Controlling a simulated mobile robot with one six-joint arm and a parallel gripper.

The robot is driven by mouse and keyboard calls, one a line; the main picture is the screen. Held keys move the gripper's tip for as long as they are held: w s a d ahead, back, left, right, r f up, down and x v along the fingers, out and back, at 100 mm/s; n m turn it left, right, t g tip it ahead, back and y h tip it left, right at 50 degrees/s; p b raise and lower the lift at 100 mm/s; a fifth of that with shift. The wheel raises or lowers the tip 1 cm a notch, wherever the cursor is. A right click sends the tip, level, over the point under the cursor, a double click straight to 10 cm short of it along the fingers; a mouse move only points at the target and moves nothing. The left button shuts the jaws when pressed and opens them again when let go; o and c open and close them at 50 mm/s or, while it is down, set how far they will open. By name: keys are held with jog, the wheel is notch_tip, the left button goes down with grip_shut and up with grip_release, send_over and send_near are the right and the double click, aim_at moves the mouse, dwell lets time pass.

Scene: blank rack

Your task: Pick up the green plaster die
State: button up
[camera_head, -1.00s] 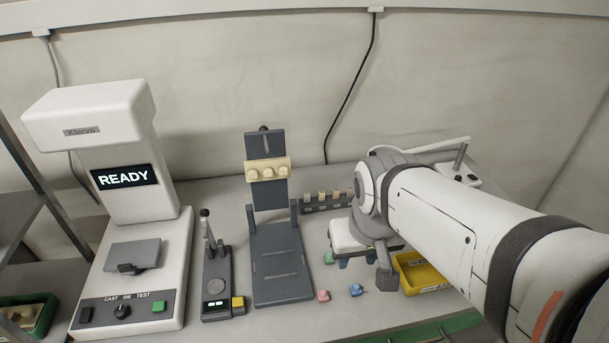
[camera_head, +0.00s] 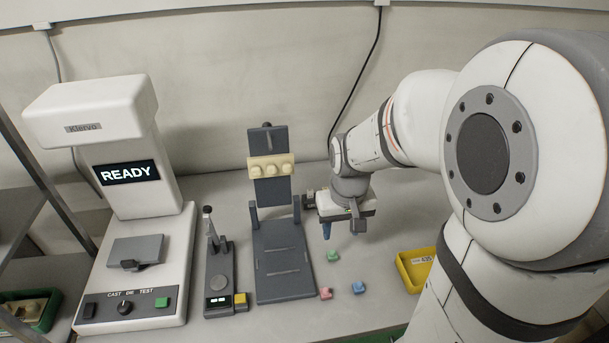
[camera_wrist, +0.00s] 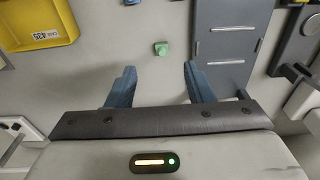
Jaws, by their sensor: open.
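The green plaster die (camera_head: 333,256) is a small block on the grey bench, just right of the dark grey fixture. It also shows in the wrist view (camera_wrist: 161,48), just beyond the fingertips and roughly centred between them. My gripper (camera_wrist: 159,68) is open with its two blue fingers apart and nothing between them. In the head view my gripper (camera_head: 327,230) hangs fingers down, behind the green die and apart from it. A pink die (camera_head: 326,293) and a blue die (camera_head: 358,287) lie nearer the bench front.
The dark grey fixture (camera_head: 284,262) stands close left of the dice. A yellow bin (camera_head: 403,275) sits to their right, partly covered by my arm. A small grey press (camera_head: 219,270) and a white machine reading READY (camera_head: 145,285) stand farther left. Bare bench surrounds the green die.

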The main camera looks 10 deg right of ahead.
send_over(332, 250)
jog(key=shift+g, duration=0.4)
notch_tip(332, 250, down, 6)
jog(key=shift+s+d+r, duration=0.1)
jog(key=shift+s+d, duration=0.05)
jog(key=f, duration=0.8)
jog(key=shift+w+p, duration=0.2)
jog(key=shift+p, duration=0.1)
jog(key=shift+c, duration=0.2)
grip_shut()
